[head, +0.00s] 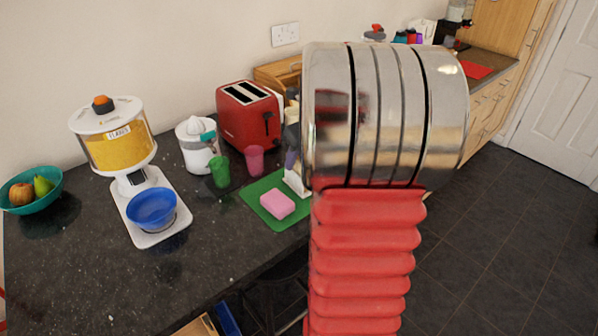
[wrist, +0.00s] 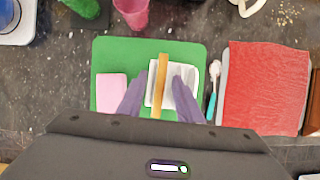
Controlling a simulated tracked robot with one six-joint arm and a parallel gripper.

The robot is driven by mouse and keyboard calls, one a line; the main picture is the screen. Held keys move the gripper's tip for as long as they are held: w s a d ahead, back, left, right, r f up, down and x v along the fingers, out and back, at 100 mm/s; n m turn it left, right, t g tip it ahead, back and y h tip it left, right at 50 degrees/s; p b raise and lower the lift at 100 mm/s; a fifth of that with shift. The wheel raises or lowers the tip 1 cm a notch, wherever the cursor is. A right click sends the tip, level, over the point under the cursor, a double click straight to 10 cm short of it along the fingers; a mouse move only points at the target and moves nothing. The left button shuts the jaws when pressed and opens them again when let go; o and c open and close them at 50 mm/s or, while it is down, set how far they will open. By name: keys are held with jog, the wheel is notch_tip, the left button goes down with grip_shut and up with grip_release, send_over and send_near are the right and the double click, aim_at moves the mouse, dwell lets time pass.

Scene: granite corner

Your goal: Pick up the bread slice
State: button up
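The bread slice (wrist: 162,88) shows in the wrist view as a narrow tan strip, seen edge-on. It seems to stand upright in a white holder (wrist: 187,70) on a green board (wrist: 110,54). My gripper (wrist: 159,80) has two purple fingers, one on each side of the slice, with gaps between them and it. It is open and empty. In the head view a purple finger (head: 290,159) shows just above the white holder (head: 296,182) on the green board (head: 262,213). I cannot make out the slice there; my arm hides part of that area.
A pink sponge (head: 277,205) lies on the board left of the holder. Green (head: 219,170) and pink (head: 254,159) cups and a red toaster (head: 249,116) stand behind. In the wrist view, a toothbrush (wrist: 212,90) and red cloth (wrist: 265,88) lie right of the board.

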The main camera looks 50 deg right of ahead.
grip_shut()
dwell(0.3)
jog(key=shift+r, duration=0.1)
notch_tip(320, 180, up, 10)
jog(key=shift+f, duration=0.2)
jog(key=shift+r, duration=0.15)
dwell(0.4)
jog(key=shift+s, duration=0.1)
dwell(0.5)
